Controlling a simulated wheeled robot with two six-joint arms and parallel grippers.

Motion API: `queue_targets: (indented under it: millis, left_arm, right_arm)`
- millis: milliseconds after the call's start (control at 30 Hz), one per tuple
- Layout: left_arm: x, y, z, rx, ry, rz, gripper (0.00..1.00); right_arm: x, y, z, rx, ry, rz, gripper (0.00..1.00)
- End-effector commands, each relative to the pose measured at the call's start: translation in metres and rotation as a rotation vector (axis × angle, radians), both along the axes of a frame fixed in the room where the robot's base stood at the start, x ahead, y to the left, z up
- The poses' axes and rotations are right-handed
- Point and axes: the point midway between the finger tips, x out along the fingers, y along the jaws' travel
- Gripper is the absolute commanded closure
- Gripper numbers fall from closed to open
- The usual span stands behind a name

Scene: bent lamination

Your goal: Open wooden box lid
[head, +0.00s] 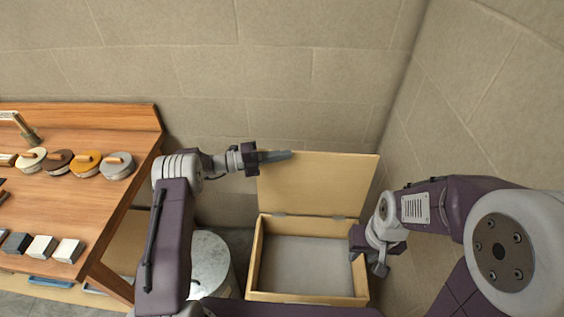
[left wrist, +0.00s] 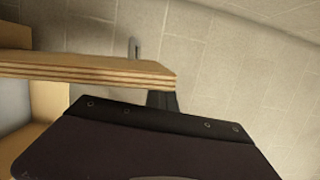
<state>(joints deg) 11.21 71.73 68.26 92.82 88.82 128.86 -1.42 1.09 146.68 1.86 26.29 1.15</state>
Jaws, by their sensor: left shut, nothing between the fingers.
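The wooden box (head: 253,262) stands open on the floor, and its inside shows a bare grey bottom. Its lid (head: 325,185) is raised up and back at the rear on two hinges. My left gripper (head: 280,156) is shut and empty at the lid's upper left corner; I cannot tell if it touches. In the left wrist view the lid's layered edge (left wrist: 95,70) runs close by the dark gripper body, which hides most of the fingers. My right gripper (head: 379,268) is low at the box's right wall, its fingers too small to read.
A wooden bench (head: 85,195) at the left holds several round lidded pieces and small blocks. A grey metal drum (head: 212,265) stands between my left arm and the box. Stone walls close in behind and at the right.

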Motion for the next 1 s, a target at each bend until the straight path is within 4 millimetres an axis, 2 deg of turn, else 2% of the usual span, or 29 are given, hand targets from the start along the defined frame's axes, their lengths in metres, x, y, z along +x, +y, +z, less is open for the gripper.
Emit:
queue_targets:
  millis: [33,333,433,800,1000]
  left_arm:
    - [-0.003,-0.001,-0.012,0.015,0.021,-0.004,1.0]
    - [-0.002,-0.001,-0.011,0.015,0.018,-0.003,1.0]
    - [-0.003,0.004,-0.01,0.014,0.015,-0.001,1.0]
    - [-0.022,0.076,-0.013,0.016,0.019,-0.001,1.0]
    - [-0.026,0.087,-0.011,0.016,0.02,-0.004,1.0]
  right_arm:
    - [0.0,0.0,-0.002,0.0,0.0,0.0,0.67]
    - [0.0,0.0,-0.001,0.0,0.0,0.0,0.67]
    - [0.0,0.0,-0.003,0.0,0.0,0.0,0.67]
    - [0.0,0.0,-0.023,0.0,0.0,0.0,0.67]
    - [0.0,0.0,-0.024,0.0,0.0,0.0,0.67]
